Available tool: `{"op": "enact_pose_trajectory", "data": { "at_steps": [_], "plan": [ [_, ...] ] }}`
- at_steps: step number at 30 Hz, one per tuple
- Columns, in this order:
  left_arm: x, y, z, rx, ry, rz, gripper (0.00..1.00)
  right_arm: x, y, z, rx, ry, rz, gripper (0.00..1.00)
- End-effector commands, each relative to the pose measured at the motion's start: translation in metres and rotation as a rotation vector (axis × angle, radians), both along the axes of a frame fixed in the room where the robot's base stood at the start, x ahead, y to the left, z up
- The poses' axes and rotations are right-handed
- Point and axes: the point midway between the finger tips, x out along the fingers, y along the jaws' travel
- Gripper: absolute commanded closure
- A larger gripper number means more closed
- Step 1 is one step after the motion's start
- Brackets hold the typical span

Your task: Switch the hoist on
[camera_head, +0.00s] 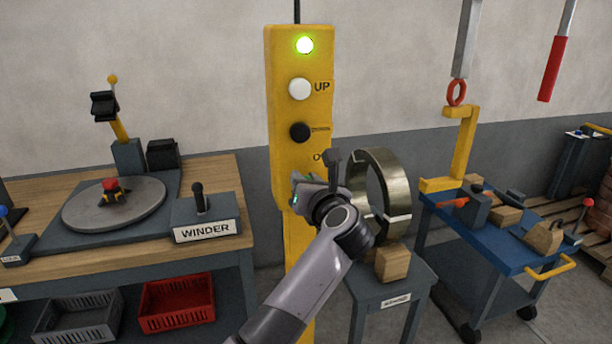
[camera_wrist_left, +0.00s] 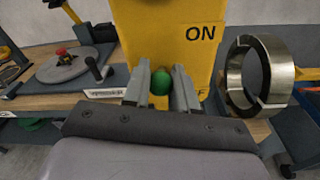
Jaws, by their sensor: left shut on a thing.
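The yellow hoist control box (camera_head: 283,110) hangs upright, with a lit green lamp (camera_head: 304,45) at its top. Below the lamp are a white UP button (camera_head: 299,89) and a black DOWN button (camera_head: 299,132). My left gripper (camera_head: 299,186) is at the lower part of the box and covers the switch there. In the left wrist view, my left gripper (camera_wrist_left: 160,78) is shut on a green knob (camera_wrist_left: 160,84), which lies between its fingers in front of the yellow box face (camera_wrist_left: 160,35). An ON label (camera_wrist_left: 200,33) is above right, and a partly hidden OFF label lies lower. My right gripper is not in view.
A metal coil ring (camera_head: 382,190) stands on a small grey stand (camera_head: 390,296) close right of my left arm. The winder bench (camera_head: 215,165) is on the left. A blue cart (camera_head: 480,240) and a yellow hook (camera_head: 461,150) are on the right.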

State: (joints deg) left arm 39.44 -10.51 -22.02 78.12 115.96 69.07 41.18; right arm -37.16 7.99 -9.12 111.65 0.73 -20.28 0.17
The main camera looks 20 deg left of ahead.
Motion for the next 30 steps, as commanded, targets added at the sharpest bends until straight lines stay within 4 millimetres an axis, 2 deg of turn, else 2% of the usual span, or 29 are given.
{"op": "enact_pose_trajectory", "data": {
  "at_steps": [1, 3, 13, 14, 15, 16, 30],
  "plan": [
    [0.0002, -0.0004, 0.0045, -0.008, 0.011, -0.001, 1.0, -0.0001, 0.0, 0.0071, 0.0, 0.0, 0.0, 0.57],
    [0.0003, 0.0, 0.0036, -0.015, 0.023, -0.002, 1.0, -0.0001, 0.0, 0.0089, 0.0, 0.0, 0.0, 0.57],
    [0.0005, 0.0009, 0.0021, -0.017, 0.027, -0.002, 1.0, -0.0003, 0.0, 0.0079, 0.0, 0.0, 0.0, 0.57],
    [0.0005, 0.0009, 0.0022, -0.017, 0.027, -0.002, 0.67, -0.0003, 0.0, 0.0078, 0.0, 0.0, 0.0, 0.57],
    [0.0005, 0.0009, 0.0021, -0.017, 0.027, 0.0, 0.54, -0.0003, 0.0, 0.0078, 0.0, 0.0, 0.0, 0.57],
    [0.0005, 0.0009, 0.002, -0.017, 0.028, -0.001, 0.5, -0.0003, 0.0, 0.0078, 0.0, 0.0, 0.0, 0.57],
    [0.0004, 0.0009, 0.0005, -0.014, 0.025, -0.001, 0.5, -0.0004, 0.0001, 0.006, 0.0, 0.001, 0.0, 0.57]
  ]
}}
